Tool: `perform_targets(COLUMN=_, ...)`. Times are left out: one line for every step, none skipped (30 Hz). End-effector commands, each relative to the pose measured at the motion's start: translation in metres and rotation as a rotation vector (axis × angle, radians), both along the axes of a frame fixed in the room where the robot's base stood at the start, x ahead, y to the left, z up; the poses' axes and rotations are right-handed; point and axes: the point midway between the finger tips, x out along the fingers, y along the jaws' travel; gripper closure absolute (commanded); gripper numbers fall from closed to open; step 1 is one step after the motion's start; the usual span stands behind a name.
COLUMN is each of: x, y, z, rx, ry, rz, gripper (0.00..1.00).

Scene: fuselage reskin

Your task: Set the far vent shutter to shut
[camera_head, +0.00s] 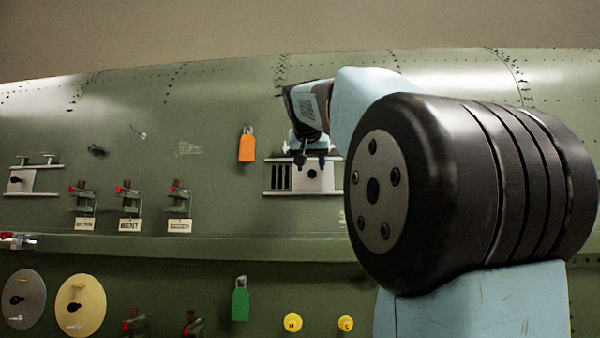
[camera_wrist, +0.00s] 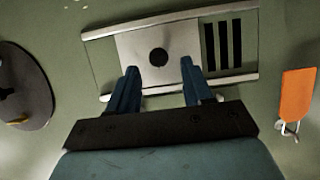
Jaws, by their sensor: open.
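A vent shutter (camera_head: 314,176) sits on the green fuselage behind my gripper. It is a pale plate with a dark round knob (camera_wrist: 158,57), between two rails. Dark slots (camera_head: 282,177) show uncovered at its left in the head view. In the wrist view the slots (camera_wrist: 222,46) are at the right of the plate (camera_wrist: 128,48), so the vent is partly open. My gripper (camera_head: 311,161) is open, its fingers on either side of the knob in the wrist view (camera_wrist: 158,68). Whether they touch it I cannot tell. Another slider with a knob (camera_head: 20,181) is at far left.
An orange tag (camera_head: 247,146) hangs beside the vent, also in the wrist view (camera_wrist: 298,95). Several red-tipped brackets (camera_head: 130,196) with labels stand left. A ledge (camera_head: 200,245) runs below. A grey disc (camera_wrist: 22,88) is beside the vent in the wrist view.

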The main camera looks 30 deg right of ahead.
Motion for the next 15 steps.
perform_targets(x=0.006, y=-0.004, z=-0.004, rx=0.001, ry=0.003, rz=-0.001, gripper=0.5)
perform_targets(x=0.01, y=-0.007, z=-0.006, rx=0.001, ry=0.003, rz=-0.001, gripper=0.5)
perform_targets(x=0.013, y=-0.009, z=-0.007, rx=0.001, ry=0.002, rz=0.0, gripper=0.5)
perform_targets(x=0.016, y=-0.011, z=-0.008, rx=0.001, ry=0.001, rz=0.0, gripper=0.5)
perform_targets(x=0.018, y=-0.012, z=-0.009, rx=0.001, ry=0.001, rz=0.0, gripper=0.5)
perform_targets(x=0.021, y=-0.014, z=-0.011, rx=0.001, ry=0.001, rz=0.0, gripper=0.5)
perform_targets(x=0.022, y=-0.015, z=-0.011, rx=0.001, ry=0.001, rz=0.0, gripper=0.5)
perform_targets(x=0.024, y=-0.016, z=-0.012, rx=0.001, ry=0.001, rz=0.0, gripper=0.5)
perform_targets(x=0.025, y=-0.017, z=-0.013, rx=0.001, ry=0.001, rz=0.0, gripper=0.5)
perform_targets(x=0.026, y=-0.018, z=-0.014, rx=0.001, ry=0.001, rz=0.0, gripper=0.5)
perform_targets(x=0.027, y=-0.018, z=-0.014, rx=0.001, ry=0.001, rz=0.0, gripper=0.5)
perform_targets(x=0.028, y=-0.019, z=-0.014, rx=0.001, ry=0.001, rz=0.0, gripper=0.5)
perform_targets(x=0.028, y=-0.019, z=-0.014, rx=0.0, ry=0.0, rz=0.0, gripper=0.5)
perform_targets(x=0.028, y=-0.019, z=-0.014, rx=0.0, ry=0.0, rz=0.0, gripper=0.5)
perform_targets(x=0.028, y=-0.019, z=-0.014, rx=0.0, ry=0.0, rz=0.001, gripper=0.5)
